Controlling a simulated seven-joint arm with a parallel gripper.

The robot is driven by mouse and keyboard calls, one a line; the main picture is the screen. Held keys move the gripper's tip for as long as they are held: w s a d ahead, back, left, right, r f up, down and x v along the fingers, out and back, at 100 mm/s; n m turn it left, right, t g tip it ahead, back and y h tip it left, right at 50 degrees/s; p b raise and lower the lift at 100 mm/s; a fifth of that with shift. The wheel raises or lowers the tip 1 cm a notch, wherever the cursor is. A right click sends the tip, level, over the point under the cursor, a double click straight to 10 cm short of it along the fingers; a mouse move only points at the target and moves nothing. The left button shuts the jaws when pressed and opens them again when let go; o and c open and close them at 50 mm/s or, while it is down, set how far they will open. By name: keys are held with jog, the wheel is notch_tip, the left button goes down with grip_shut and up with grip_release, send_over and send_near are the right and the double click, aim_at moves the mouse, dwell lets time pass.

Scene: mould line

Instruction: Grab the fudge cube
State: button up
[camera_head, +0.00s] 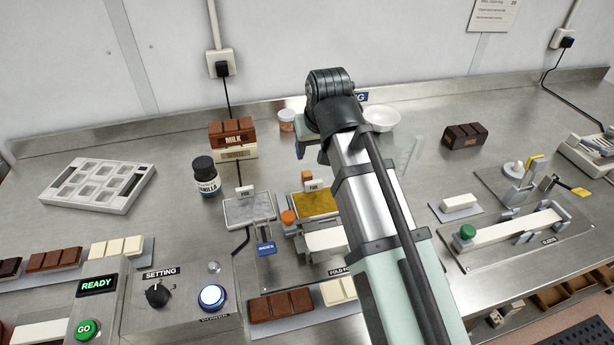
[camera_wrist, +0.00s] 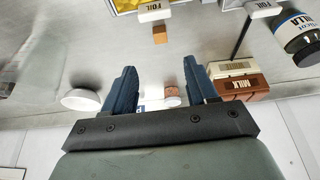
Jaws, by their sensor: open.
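A small orange-brown cube, which I take as the fudge cube (camera_head: 306,176), sits on the steel bench just behind a white FOIL label. In the wrist view the cube (camera_wrist: 159,34) lies beyond the fingertips, roughly in line with the gap between them. My gripper (camera_wrist: 160,75) is open, with its two dark blue fingers apart and nothing between them. In the head view my arm hides most of the gripper, and part of a finger shows just behind the cube. The cube and fingers look apart.
A gold foil tray (camera_head: 316,204) is in front of the cube, with a silver foil tray (camera_head: 249,209) to its left. A vanilla bottle (camera_head: 206,178), milk chocolate boxes (camera_head: 232,133), a small lidded jar (camera_head: 287,120) and a white bowl (camera_head: 382,117) stand around.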

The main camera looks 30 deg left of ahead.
aim_at(308, 175)
jog(key=shift+x, duration=6.6)
jog(key=shift+c, duration=0.2)
grip_shut()
